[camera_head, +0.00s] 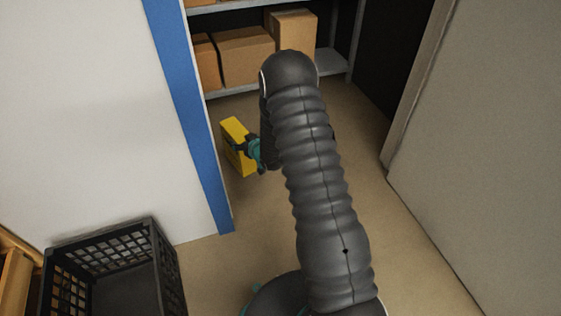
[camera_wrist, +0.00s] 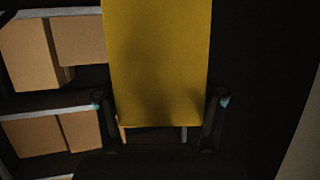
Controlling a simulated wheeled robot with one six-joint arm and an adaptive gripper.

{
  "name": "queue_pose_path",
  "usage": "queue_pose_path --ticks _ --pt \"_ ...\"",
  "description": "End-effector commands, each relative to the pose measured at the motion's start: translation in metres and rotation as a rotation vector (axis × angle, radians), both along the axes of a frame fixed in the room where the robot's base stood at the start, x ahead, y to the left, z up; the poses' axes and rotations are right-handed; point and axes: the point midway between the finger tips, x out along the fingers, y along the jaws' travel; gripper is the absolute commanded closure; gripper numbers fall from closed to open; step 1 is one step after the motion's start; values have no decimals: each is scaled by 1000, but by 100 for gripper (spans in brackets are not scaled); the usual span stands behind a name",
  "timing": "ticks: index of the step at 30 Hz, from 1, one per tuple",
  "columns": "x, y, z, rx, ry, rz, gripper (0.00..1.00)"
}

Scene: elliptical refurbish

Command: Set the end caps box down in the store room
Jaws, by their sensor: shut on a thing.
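The end caps box is a yellow box (camera_head: 235,141), seen left of my arm in the head view, just inside the doorway with the blue frame. My gripper (camera_head: 247,149) is shut on it, with its fingers at the box's side. In the wrist view the yellow box (camera_wrist: 158,65) fills the upper middle, between the fingers of my gripper (camera_wrist: 160,105). The box looks held above the floor, but its height is hard to tell. My arm hides part of the floor and shelving behind it.
Shelving (camera_head: 230,88) with brown cartons (camera_head: 245,57) stands at the back of the store room. A blue door frame (camera_head: 187,110) edges the opening on the left, and a grey wall panel (camera_head: 480,130) stands on the right. A black crate (camera_head: 115,270) sits at lower left. Floor (camera_head: 375,205) right of my arm is clear.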

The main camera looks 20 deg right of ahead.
Motion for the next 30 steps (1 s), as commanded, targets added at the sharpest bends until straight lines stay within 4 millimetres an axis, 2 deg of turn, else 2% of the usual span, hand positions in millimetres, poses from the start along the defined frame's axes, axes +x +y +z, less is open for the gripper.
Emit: queue_pose_path --ticks 1,3,9,11,19,26,30 --pt "17 -4 -12 -2 -8 28 100" --pt "34 -8 -16 -2 -7 62 100" --pt "59 -20 -21 0 -4 108 100" --pt "61 -21 -26 0 -3 113 100" --pt "62 -23 -69 1 0 112 100" --pt "62 -24 -85 2 -3 111 100" --pt "62 -24 -100 2 -2 111 100"
